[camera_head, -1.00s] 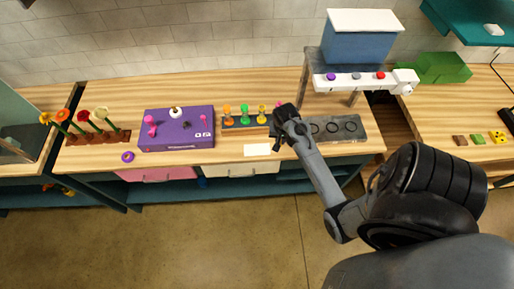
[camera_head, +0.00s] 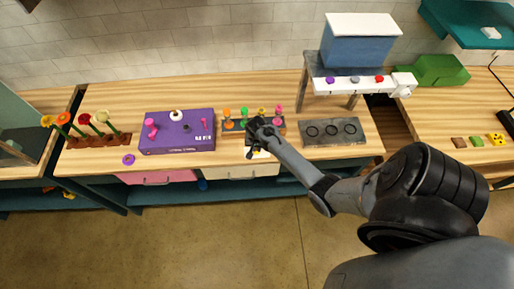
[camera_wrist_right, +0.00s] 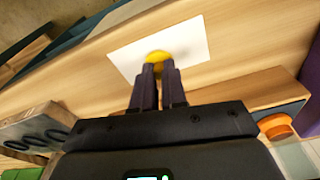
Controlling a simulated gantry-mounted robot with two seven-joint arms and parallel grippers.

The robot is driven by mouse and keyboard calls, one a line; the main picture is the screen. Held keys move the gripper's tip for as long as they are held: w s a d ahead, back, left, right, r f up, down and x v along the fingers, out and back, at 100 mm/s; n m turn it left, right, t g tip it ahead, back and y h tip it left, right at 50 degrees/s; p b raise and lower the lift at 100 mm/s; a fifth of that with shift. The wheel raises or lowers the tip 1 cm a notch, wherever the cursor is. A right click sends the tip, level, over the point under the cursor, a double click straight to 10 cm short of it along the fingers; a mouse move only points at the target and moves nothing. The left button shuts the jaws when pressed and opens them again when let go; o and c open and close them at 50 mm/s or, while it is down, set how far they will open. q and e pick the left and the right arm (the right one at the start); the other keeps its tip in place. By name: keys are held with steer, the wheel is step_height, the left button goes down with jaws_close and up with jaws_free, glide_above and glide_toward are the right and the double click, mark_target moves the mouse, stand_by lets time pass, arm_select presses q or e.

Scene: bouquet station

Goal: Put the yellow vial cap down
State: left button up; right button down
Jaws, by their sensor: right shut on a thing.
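My right gripper (camera_head: 256,150) is shut on the yellow vial cap, which sits between the fingertips. In the right wrist view the cap (camera_wrist_right: 158,55) shows just past the fingertips (camera_wrist_right: 158,70), over the white card (camera_wrist_right: 190,40). Whether the cap touches the card or hangs just above it I cannot tell. In the head view the gripper mostly covers the card (camera_head: 262,155) near the table's front edge. My left gripper is not in view.
A purple box (camera_head: 178,143) is to the left. A grey tray with three round recesses (camera_head: 350,138) is to the right.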

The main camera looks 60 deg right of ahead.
steer(key=shift+f, duration=0.35)
steer(key=shift+f, duration=0.2)
steer(key=c, duration=1.2)
jaws_free()
steer(key=shift+o, duration=0.2)
